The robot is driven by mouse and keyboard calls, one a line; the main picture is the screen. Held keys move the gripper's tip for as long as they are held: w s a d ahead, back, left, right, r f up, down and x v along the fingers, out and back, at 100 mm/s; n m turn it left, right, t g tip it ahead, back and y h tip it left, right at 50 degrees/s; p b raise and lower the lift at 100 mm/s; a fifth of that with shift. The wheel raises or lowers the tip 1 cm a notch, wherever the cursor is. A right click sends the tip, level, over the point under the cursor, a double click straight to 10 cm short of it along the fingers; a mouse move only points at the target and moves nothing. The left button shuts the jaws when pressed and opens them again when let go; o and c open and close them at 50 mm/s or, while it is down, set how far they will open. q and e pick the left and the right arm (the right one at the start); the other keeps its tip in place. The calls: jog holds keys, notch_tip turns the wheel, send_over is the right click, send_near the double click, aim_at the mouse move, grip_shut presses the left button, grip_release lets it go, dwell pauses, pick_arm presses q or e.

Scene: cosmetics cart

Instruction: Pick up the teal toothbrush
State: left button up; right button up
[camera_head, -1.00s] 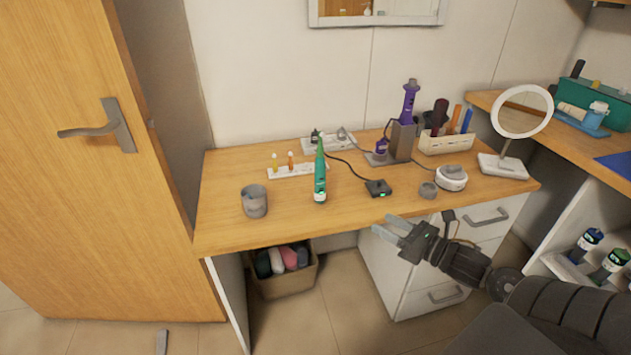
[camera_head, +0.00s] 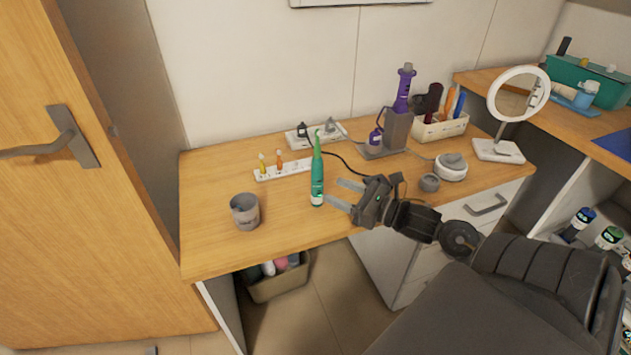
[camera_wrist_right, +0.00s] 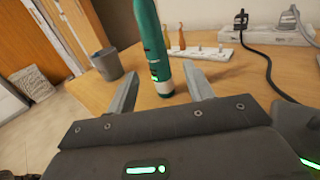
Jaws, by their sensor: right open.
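The teal toothbrush (camera_head: 317,180) stands upright on the wooden desk, with a green neck and a lighter head on top. In the right wrist view the toothbrush (camera_wrist_right: 153,45) rises just beyond the fingertips, near the middle of the gap, its top cut off by the frame. My right gripper (camera_head: 341,194) is open and empty, its fingers pointing left at the toothbrush's lower body from close by. The gripper also shows in the right wrist view (camera_wrist_right: 160,88) with both fingers spread. My left gripper is not in view.
A grey cup (camera_head: 245,212) stands left of the toothbrush on the desk (camera_head: 215,180). A white holder (camera_head: 284,171) with small brush heads lies behind it. A purple device on a grey stand (camera_head: 396,130), a white organizer (camera_head: 440,128) and a round mirror (camera_head: 519,95) stand to the right.

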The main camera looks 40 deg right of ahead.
aim_at(317, 184)
jog(key=shift+x, duration=0.75)
jog(key=p+x, duration=0.1)
jog(key=x, duration=0.4)
jog(key=shift+a+f, duration=0.1)
jog(key=shift+a, duration=0.05)
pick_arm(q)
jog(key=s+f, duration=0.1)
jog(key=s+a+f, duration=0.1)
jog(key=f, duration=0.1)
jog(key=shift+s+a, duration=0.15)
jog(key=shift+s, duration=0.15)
pick_arm(e)
jog(key=shift+s, duration=0.1)
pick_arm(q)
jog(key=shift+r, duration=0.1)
pick_arm(e)
grip_shut()
